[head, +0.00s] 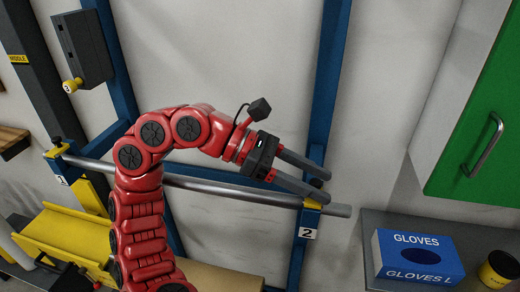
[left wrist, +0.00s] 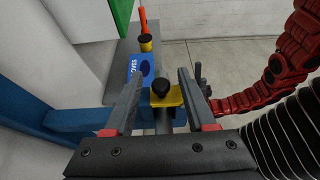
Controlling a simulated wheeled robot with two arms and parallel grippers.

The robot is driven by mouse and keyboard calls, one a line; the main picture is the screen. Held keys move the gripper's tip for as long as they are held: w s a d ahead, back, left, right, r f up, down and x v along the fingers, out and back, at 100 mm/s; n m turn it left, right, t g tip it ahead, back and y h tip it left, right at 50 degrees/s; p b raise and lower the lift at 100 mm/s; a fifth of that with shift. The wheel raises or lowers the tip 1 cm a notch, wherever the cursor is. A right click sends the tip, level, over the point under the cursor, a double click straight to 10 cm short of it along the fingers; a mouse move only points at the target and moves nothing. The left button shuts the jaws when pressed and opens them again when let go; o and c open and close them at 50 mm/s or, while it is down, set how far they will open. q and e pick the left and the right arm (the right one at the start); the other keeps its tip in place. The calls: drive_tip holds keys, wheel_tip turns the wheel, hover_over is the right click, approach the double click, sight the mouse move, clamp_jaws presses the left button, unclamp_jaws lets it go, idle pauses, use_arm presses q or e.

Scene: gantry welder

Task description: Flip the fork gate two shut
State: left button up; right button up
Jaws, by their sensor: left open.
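The grey bar (head: 235,190) runs across two blue uprights. At the right upright, by the label "2", it rests at fork two, with a yellow bracket (head: 312,204). In the left wrist view, the yellow piece (left wrist: 171,98) with a black knob (left wrist: 161,87) shows between my fingers. Whether it is the gate itself, and its angle, is hard to tell. My left gripper (head: 322,185) is open, its fingers at the right upright around fork two, with no clear contact. A dark shape (left wrist: 203,80) at the end of a red arm may be my right gripper; its jaws are unclear.
Fork one (head: 57,148) with a black knob is on the left upright. A blue gloves box (head: 415,262) and a yellow container (head: 499,270) stand on the grey shelf (head: 375,222) at right. A green cabinet (head: 470,120) hangs above. A dark box (head: 84,45) is at upper left.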

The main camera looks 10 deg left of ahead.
use_arm(q)
drive_tip(key=b+v, duration=0.1)
drive_tip(key=v, duration=0.7)
drive_tip(key=shift+a+r, duration=0.2)
drive_tip(key=shift+a, duration=0.1)
drive_tip(key=p+v, duration=0.8)
drive_tip(key=p, duration=1.5)
drive_tip(key=shift+a, duration=0.2)
